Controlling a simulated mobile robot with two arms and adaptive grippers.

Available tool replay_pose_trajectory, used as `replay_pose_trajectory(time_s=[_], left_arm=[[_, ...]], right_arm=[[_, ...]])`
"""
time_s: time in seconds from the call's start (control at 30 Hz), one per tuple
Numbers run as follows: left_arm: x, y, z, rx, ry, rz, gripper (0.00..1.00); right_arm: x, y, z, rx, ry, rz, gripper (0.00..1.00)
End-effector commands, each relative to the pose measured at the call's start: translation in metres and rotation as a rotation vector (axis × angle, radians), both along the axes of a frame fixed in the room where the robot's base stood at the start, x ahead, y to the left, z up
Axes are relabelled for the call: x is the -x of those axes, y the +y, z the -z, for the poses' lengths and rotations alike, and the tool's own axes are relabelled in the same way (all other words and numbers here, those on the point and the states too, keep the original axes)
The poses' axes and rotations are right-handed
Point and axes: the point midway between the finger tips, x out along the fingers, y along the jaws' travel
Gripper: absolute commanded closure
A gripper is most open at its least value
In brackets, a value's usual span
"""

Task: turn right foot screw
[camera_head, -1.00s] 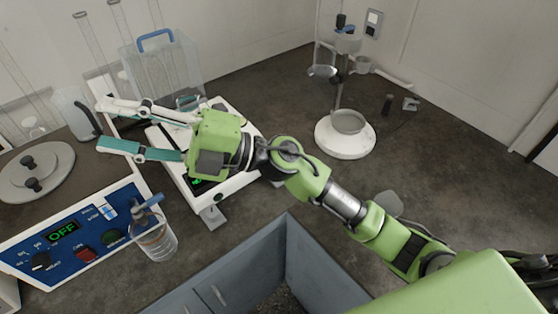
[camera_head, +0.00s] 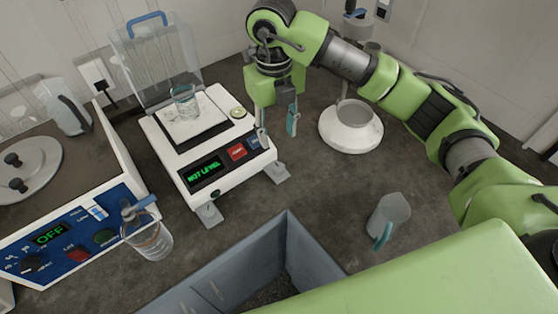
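The white balance (camera_head: 215,172) stands on the dark counter, and its display (camera_head: 204,172) reads NOT LEVEL. Its right foot (camera_head: 278,171) shows at the front right corner and its left foot (camera_head: 208,213) at the front left corner. A glass beaker (camera_head: 184,101) stands on the weighing plate. My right gripper (camera_head: 277,135) points down beside the right end of the balance, behind the right foot in the picture. Its two teal-tipped fingers are apart with nothing between them. I cannot tell whether a finger touches the balance. My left gripper is not in view.
A white round-based stand (camera_head: 350,137) is right of the gripper. A bottle (camera_head: 148,236) and the blue control panel (camera_head: 78,238) are at left. A clear cover (camera_head: 157,52) stands behind the balance.

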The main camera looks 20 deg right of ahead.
Motion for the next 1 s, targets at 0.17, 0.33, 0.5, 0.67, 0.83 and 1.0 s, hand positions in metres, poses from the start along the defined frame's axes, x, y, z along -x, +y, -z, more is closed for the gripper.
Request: replay_pose_trajectory(time_s=[0.17, 0.33, 0.5, 0.67, 0.83, 1.0], left_arm=[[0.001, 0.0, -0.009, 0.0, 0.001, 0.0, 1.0], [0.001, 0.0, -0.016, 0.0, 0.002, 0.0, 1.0], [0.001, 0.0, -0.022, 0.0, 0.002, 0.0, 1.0], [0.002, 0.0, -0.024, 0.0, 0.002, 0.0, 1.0], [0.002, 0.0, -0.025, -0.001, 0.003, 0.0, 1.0], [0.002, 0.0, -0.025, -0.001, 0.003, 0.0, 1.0]], right_arm=[[0.002, -0.001, 0.033, -0.001, 0.008, -0.001, 0.6], [0.002, -0.002, 0.07, -0.003, 0.007, -0.002, 0.6], [0.002, -0.002, 0.101, -0.004, 0.006, -0.003, 0.6], [0.001, -0.002, 0.12, -0.005, 0.003, -0.003, 0.6], [0.0, -0.003, 0.127, -0.005, 0.003, -0.004, 0.6], [0.0, -0.003, 0.128, -0.005, 0.002, -0.004, 0.6]])
